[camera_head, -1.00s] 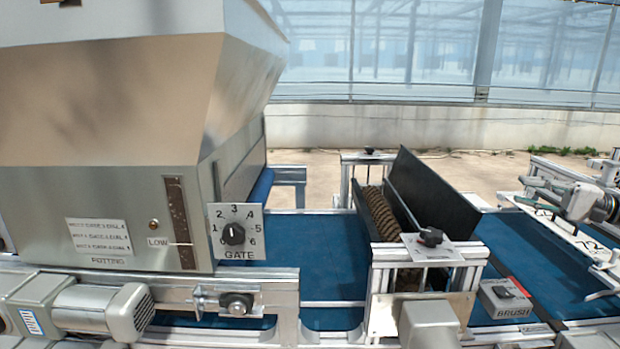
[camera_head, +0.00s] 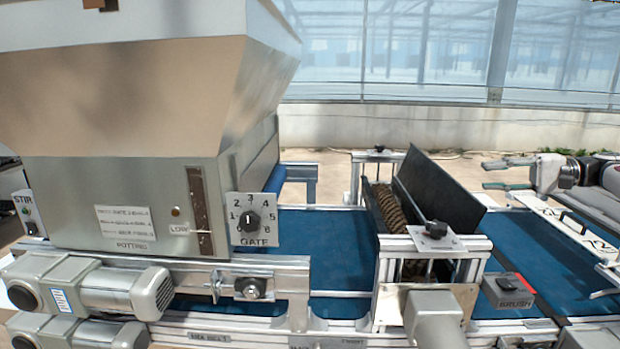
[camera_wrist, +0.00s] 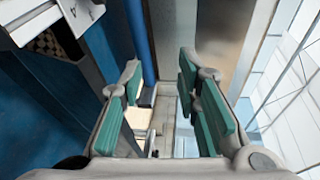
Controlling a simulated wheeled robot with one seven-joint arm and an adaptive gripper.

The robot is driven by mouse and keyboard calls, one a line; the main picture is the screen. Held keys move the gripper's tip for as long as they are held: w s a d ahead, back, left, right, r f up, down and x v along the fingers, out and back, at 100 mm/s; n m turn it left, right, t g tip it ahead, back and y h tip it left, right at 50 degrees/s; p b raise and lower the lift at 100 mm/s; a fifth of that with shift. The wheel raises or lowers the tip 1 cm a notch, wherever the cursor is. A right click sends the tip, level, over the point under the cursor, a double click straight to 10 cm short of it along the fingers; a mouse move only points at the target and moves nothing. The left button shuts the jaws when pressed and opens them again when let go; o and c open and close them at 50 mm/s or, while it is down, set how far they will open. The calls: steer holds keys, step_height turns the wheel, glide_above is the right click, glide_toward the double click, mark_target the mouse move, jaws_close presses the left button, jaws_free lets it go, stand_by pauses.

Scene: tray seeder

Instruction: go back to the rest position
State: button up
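My gripper (camera_head: 490,174) is at the right edge of the head view, above the blue belt beyond the brush unit. Its two fingers point left and stand apart. In the wrist view the green finger pads (camera_wrist: 166,95) are well apart with nothing between them. The gripper touches nothing that I can see. Part of my arm runs out of the head view to the right.
The potting hopper (camera_head: 118,215) with its gate dial (camera_head: 250,221) stands at the left. The brush unit, with a black tilted plate (camera_head: 438,185), rises from the blue belt (camera_head: 330,238). A brush switch box (camera_head: 508,291) sits at the front. Air above the right belt is open.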

steer(key=a+r+n+g+h, duration=0.1)
steer(key=a+r+g+h, duration=0.2)
steer(key=a, duration=1.2)
steer(key=s+a+n+g+h, duration=0.1)
steer(key=s+a+h, duration=0.4)
steer(key=s+a, duration=0.4)
steer(key=s+f+n+t+h, duration=0.1)
steer(key=s+f+h, duration=0.2)
steer(key=s, duration=1.3)
steer(key=s+f+n+t+h, duration=0.1)
steer(key=s+f+h, duration=0.3)
steer(key=s, duration=1.2)
step_height(320, 180, down, 3)
steer(key=shift+r+t+b, duration=0.1)
steer(key=shift+t+b, duration=0.25)
steer(key=shift+t, duration=0.25)
